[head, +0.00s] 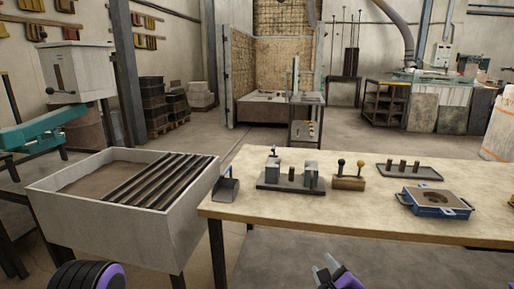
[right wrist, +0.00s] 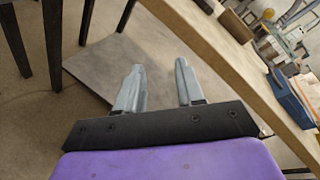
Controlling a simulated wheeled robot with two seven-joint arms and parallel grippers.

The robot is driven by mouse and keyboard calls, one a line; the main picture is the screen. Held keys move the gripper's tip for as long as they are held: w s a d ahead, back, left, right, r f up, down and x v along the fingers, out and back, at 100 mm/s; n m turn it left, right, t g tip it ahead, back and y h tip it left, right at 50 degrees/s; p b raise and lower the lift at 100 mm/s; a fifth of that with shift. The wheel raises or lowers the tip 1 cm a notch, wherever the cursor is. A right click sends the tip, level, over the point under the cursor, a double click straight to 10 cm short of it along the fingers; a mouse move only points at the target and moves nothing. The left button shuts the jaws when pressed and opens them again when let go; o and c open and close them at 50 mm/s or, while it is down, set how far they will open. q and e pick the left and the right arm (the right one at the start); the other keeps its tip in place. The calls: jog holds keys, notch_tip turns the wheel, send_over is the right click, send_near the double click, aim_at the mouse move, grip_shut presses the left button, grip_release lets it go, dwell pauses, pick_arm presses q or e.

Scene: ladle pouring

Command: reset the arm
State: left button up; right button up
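My right gripper (head: 332,277) shows at the bottom edge of the head view, in front of the wooden table's front edge and below its top. In the right wrist view its two grey fingers (right wrist: 160,66) stand apart with nothing between them, so it is open and empty. The table (right wrist: 222,68) runs diagonally across the right of that view, apart from the fingers. A black and purple part of my left arm shows at the bottom left of the head view; the left gripper itself is hidden out of frame.
The table (head: 345,222) holds a grey block fixture (head: 290,184), a wooden block with knobs (head: 349,183), a dark tray with pegs (head: 409,173) and a blue mould box (head: 435,203). A grey scoop (head: 226,189) is at its left end. A barred bin (head: 108,219) stands left.

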jog(key=s+f+n+g+p, duration=0.3)
jog(key=s+f+n+g, duration=0.4)
jog(key=s+f+n, duration=0.75)
jog(key=s+d+f+n+g+h+p, duration=0.2)
jog(key=s+d, duration=0.4)
jog(key=s, duration=0.3)
jog(key=s+d+f+n+g+h+p, duration=0.2)
jog(key=s+d+f+n+g, duration=0.1)
jog(key=s+d+f, duration=0.2)
jog(key=s+d, duration=0.2)
jog(key=s, duration=0.1)
jog(key=shift+s+d+f+p, duration=0.15)
jog(key=shift+s+p, duration=0.15)
jog(key=shift+s, duration=0.1)
